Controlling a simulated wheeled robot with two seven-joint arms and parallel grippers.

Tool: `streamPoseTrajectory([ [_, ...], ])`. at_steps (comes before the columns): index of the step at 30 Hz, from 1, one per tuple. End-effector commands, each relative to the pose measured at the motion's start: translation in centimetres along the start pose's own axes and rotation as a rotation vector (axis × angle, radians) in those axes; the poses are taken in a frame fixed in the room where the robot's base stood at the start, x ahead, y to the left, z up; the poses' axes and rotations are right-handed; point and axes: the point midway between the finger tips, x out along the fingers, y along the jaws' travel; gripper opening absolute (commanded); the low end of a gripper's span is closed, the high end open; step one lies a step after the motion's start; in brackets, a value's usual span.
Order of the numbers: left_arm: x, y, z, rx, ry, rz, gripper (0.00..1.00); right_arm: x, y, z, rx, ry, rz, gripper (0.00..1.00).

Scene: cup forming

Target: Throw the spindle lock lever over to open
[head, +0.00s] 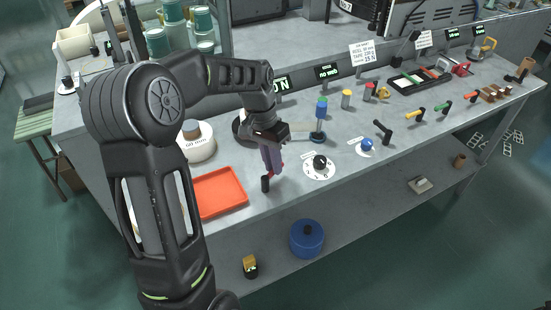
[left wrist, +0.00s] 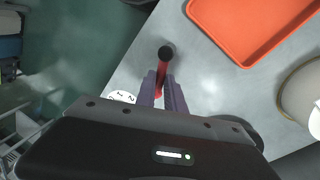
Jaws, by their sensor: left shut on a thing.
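The spindle lock lever is a red bar (left wrist: 160,82) with a round black knob (left wrist: 166,52), seen in the left wrist view beyond and between my fingers. In the head view the black knob (head: 265,184) shows near the bench's front edge, just right of the orange tray. My left gripper (head: 273,163) points down with its purple fingers around the red bar; the fingers (left wrist: 161,92) are shut on it in the left wrist view. The lever's base is hidden behind the gripper and hand. My right gripper is out of view.
The orange tray (head: 239,183) lies close to the left. A white dial with a black knob (head: 320,162) is close to the right, then a blue knob (head: 366,145) and a black lever (head: 383,128). A white round unit (head: 199,153) stands behind the tray.

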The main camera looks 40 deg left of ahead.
Motion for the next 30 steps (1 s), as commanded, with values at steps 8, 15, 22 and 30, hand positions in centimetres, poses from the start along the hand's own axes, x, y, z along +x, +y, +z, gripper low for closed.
streamPoseTrajectory([
  [8,0.0,0.8,0.1,0.234,-0.045,-0.004,0.00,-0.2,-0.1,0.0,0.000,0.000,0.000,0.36],
  [15,0.2,1.4,0.2,0.376,-0.072,-0.004,0.00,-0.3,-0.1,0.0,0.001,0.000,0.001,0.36],
  [22,0.2,1.6,0.3,0.435,-0.084,-0.004,0.00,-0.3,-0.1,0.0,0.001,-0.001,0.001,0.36],
  [30,0.2,1.6,0.3,0.445,-0.086,-0.004,0.00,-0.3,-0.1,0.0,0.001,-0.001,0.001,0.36],
])
